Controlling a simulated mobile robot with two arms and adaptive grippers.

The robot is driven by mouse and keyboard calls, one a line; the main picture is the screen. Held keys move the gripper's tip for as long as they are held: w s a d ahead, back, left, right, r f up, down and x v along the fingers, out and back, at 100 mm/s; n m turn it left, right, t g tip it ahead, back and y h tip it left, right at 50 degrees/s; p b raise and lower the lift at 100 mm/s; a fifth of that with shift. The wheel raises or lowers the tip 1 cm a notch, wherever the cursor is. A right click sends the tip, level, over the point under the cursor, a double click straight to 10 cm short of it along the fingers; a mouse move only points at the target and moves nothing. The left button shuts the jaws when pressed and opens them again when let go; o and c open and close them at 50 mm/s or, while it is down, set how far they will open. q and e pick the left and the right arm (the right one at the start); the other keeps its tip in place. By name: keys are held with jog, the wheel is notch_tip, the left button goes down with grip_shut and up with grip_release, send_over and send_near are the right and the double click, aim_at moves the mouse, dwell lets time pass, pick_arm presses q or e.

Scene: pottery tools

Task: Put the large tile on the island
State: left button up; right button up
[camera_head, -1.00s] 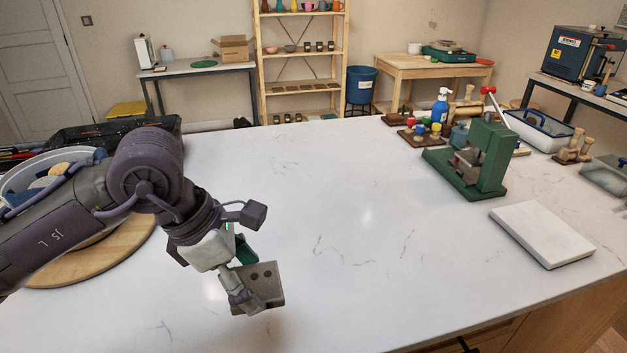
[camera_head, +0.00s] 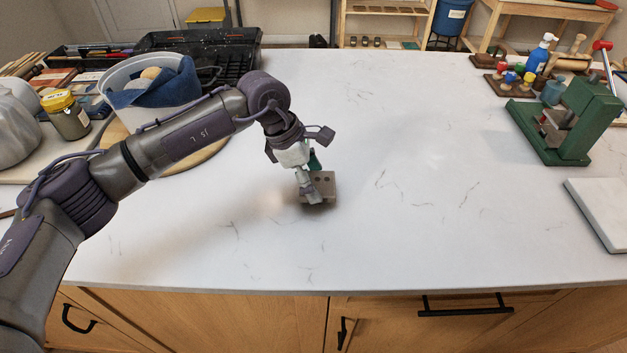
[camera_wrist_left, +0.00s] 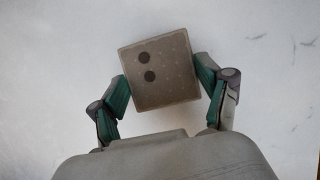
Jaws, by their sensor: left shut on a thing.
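The large tile (camera_head: 324,184) is a square grey-brown piece with two dark round spots. My left gripper (camera_head: 312,190) is shut on it over the white marbled island top (camera_head: 400,220). In the left wrist view the tile (camera_wrist_left: 158,75) sits between the two green-sided fingers of the left gripper (camera_wrist_left: 162,82), one finger against each side, slightly turned. A dark shadow lies close under the tile; I cannot tell whether it touches the top. My right gripper is not in view.
A green press (camera_head: 570,125) and a white slab (camera_head: 605,208) stand at the right. A bucket with a blue cloth (camera_head: 150,85) on a round wooden board and a yellow-lidded jar (camera_head: 66,115) are at the left. The middle of the island is clear.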

pick_arm(q)
jog(key=shift+f, duration=0.95)
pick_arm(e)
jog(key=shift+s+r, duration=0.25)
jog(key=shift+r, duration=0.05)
pick_arm(q)
jog(key=shift+f, duration=0.2)
jog(key=o, duration=1.2)
jog(key=shift+o, duration=0.2)
jog(key=shift+r, duration=0.1)
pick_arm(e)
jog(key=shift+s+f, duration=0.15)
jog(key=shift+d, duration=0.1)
